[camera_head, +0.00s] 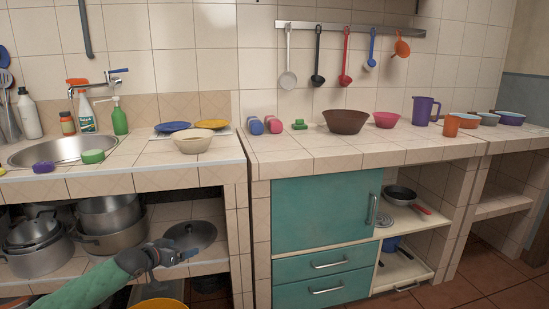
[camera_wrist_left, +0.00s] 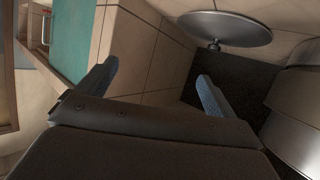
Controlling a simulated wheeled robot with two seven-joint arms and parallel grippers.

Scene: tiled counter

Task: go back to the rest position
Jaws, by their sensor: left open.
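My left gripper (camera_head: 176,254) is in front of the lower shelf under the sink counter, in the head view. Its arm comes in from the lower left. In the left wrist view the gripper (camera_wrist_left: 157,88) has its two blue-grey fingers spread apart with nothing between them. A dark pot lid (camera_head: 190,235) lies on the shelf just beyond the gripper. The lid (camera_wrist_left: 225,28) also shows in the left wrist view, past the fingertips and apart from them. My right gripper is in neither view.
Metal pots (camera_head: 110,222) crowd the shelf left of the lid. A yellow container (camera_head: 160,303) is below the arm. A tiled pillar (camera_head: 241,245) and a teal cabinet (camera_head: 325,213) stand to the right. Bowls, cups and bottles stand on the counter (camera_head: 200,160) above. Open floor (camera_head: 480,270) shows at right.

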